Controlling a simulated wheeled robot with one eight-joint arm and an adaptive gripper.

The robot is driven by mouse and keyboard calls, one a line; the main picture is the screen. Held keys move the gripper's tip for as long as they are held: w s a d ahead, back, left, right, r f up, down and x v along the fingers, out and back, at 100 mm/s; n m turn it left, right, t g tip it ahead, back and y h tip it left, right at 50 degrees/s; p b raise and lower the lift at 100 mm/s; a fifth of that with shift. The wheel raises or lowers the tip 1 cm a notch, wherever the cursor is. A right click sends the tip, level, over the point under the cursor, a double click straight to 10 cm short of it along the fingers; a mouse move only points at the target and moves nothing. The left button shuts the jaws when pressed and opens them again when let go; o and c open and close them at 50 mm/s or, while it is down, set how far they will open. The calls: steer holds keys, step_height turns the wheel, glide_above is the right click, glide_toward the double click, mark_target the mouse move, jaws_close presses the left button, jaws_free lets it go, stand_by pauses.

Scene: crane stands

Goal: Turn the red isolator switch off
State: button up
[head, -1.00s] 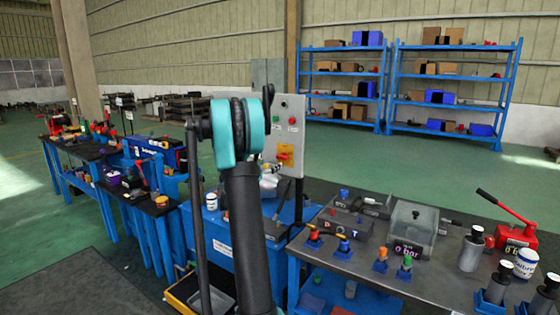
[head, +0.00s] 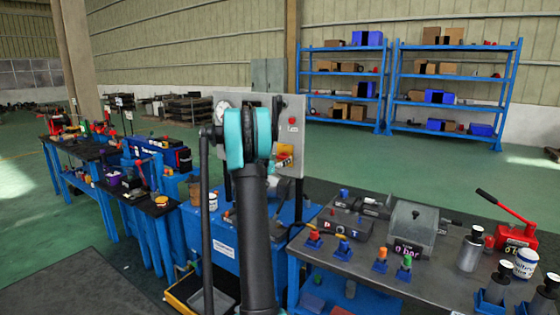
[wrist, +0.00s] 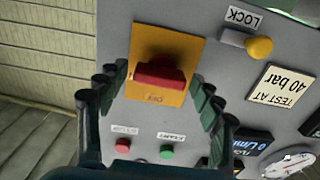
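The red isolator switch (wrist: 160,76) is a red handle on a yellow plate (wrist: 163,50), fixed to a grey panel (wrist: 218,70). In the wrist view its handle lies crosswise, and the panel lettering is upside down. My gripper (wrist: 158,74) is open, with one dark finger on each side of the handle. Gaps show between the fingers and the handle; I cannot tell how deep the fingertips are. In the head view the switch plate (head: 286,151) shows just right of my arm, which hides part of it and most of the gripper.
A yellow knob (wrist: 259,48) under a LOCK label, a red button (wrist: 122,145) and a green button (wrist: 166,151) sit on the same panel. A workbench (head: 350,259) with valves and bottles stands at the right. Blue shelves (head: 392,90) stand behind.

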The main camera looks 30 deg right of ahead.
steer(key=c, duration=0.9)
steer(key=shift+o, duration=0.2)
steer(key=shift+n, duration=0.4)
steer(key=n, duration=0.3)
steer(key=shift+n, duration=0.3)
steer(key=n, duration=0.4)
steer(key=shift+n, duration=0.3)
steer(key=n, duration=0.4)
steer(key=shift+a+n, duration=0.1)
steer(key=shift+n, duration=0.2)
steer(key=shift+w+n, duration=0.1)
steer(key=shift+n, duration=2.1)
